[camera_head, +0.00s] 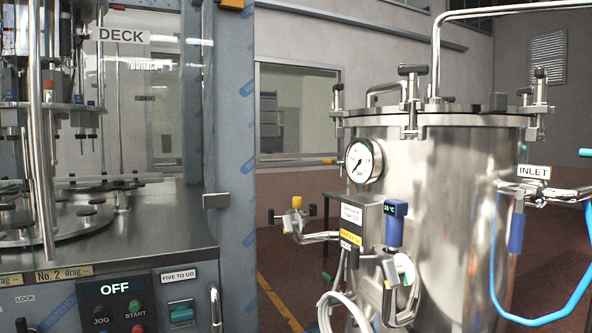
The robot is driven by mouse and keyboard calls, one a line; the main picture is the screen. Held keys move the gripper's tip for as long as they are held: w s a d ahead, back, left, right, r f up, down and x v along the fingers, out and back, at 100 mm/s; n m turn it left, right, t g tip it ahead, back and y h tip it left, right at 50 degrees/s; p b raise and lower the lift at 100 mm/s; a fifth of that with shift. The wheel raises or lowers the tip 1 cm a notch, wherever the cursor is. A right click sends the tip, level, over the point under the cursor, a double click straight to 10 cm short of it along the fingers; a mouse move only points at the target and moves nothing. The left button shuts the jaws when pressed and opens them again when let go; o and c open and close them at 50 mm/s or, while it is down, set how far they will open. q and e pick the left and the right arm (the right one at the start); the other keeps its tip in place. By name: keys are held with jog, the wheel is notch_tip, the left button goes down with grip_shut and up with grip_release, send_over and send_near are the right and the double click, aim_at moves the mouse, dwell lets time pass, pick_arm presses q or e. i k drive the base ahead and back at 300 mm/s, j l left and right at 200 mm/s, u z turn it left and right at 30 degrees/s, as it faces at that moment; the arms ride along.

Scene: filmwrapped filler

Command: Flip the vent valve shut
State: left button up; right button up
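A steel pressure tank (455,200) stands at the right, with a round dial gauge (364,161) on its upper left side. No label that I can read says vent, so I cannot tell which fitting is the vent valve. A small fitting with a yellow top (297,202) and dark knobs sits on a bent pipe left of the tank. A blue handle (515,232) hangs below the pipe by the INLET label (533,172). A teal handle end (585,152) shows at the right edge. Neither of my grippers is in view.
A grey labelled box (362,222) and a blue digital device (395,222) sit before the tank. White hose (345,308) and blue hose (545,318) hang low. Floor shows between machine and tank.

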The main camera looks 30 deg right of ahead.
aim_at(332, 162)
jog(key=u, duration=10.1)
